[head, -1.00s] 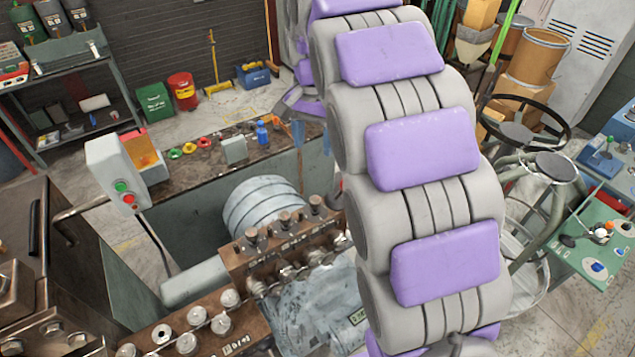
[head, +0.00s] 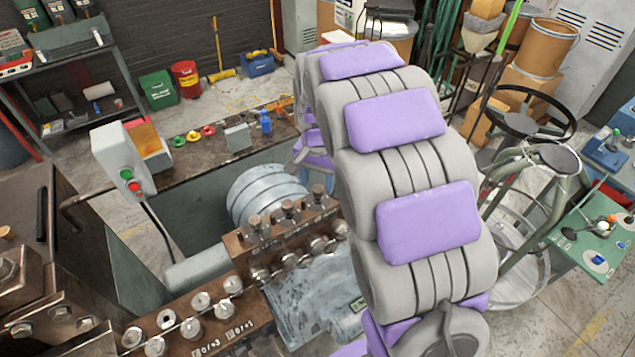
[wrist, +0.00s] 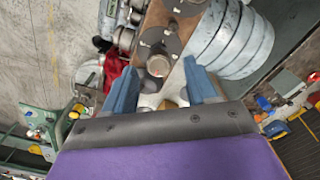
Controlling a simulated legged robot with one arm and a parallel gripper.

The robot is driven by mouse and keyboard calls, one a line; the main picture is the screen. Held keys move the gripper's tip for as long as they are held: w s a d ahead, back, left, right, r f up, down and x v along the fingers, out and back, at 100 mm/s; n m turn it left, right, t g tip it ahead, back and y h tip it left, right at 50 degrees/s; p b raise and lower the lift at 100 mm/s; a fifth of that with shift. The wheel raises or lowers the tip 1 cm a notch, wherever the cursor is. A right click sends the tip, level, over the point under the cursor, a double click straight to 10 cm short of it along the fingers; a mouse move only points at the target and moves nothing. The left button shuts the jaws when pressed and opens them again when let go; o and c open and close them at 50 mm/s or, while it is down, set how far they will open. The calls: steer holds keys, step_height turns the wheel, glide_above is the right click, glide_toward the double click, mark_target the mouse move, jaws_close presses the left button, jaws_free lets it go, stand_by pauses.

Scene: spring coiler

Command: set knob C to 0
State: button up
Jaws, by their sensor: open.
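The machine carries a brown control block (head: 265,238) with several upright knobs (head: 290,210) along its top and silver round parts below them. I cannot tell which one is knob C; its letter and setting are not readable. In the wrist view my gripper (wrist: 160,68) is open, with its two blue fingers apart. A round metal-topped knob-like part (wrist: 158,66) shows between the fingertips, on a brown surface; I cannot tell whether anything touches it. In the head view my arm hides the gripper.
A lower brown block (head: 190,325) with silver rollers and "0/+1" markings sits at the front. A grey ribbed drum (head: 262,195) is behind the knobs. A control box with green and red buttons (head: 122,160) stands at left. A green table (head: 590,235) is at right.

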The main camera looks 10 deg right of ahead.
steer(key=shift+f, duration=0.9)
steer(key=c, duration=1.1)
